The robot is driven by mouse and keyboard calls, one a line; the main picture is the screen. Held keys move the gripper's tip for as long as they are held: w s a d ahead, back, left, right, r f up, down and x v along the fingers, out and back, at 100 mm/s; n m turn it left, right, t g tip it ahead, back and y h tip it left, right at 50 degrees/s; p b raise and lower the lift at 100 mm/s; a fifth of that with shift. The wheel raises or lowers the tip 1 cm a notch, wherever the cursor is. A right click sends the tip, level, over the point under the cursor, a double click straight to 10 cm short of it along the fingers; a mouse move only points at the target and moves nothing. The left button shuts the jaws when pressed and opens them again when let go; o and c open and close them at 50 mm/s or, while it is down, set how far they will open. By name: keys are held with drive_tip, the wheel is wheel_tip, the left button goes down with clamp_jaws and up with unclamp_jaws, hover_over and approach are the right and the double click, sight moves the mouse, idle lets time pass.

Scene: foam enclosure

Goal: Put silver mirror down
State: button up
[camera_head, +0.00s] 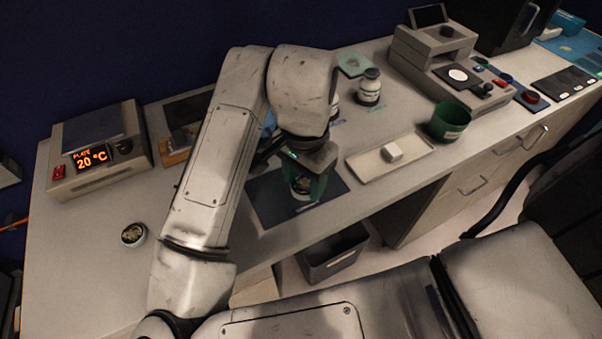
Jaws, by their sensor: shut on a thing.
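My gripper (303,190) points down over a dark mat (268,203) near the front edge of the bench. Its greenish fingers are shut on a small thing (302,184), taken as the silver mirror. Only a dark and pale part of it shows between the fingers, and its full shape is hidden. I cannot tell whether it touches the mat. My arm covers part of the bench behind and left of the mat.
A pale tray (370,167) with a white block (391,152) lies right of the mat. A green cup (449,122), a labelled bottle (369,87) and a hotplate reading 20 °C (97,150) stand around. A small round container (133,235) sits left. An open bin (333,254) is below the bench.

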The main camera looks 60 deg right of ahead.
drive_tip(key=w+d+f, duration=0.2)
drive_tip(key=w+d+f+p, duration=0.1)
drive_tip(key=w+d+f, duration=0.1)
drive_tip(key=f, duration=0.1)
drive_tip(key=w+d+f, duration=0.2)
drive_tip(key=shift+d+f, duration=0.2)
drive_tip(key=shift+f, duration=0.05)
drive_tip(key=shift+f+p, duration=0.65)
drive_tip(key=shift+f, duration=0.95)
drive_tip(key=shift+f, duration=0.1)
drive_tip(key=shift+f, duration=0.1)
drive_tip(key=o, duration=1.1)
drive_tip(key=shift+c, duration=0.2)
wheel_tip(320, 180, up, 12)
drive_tip(key=b, duration=0.1)
drive_tip(key=shift+r, duration=0.25)
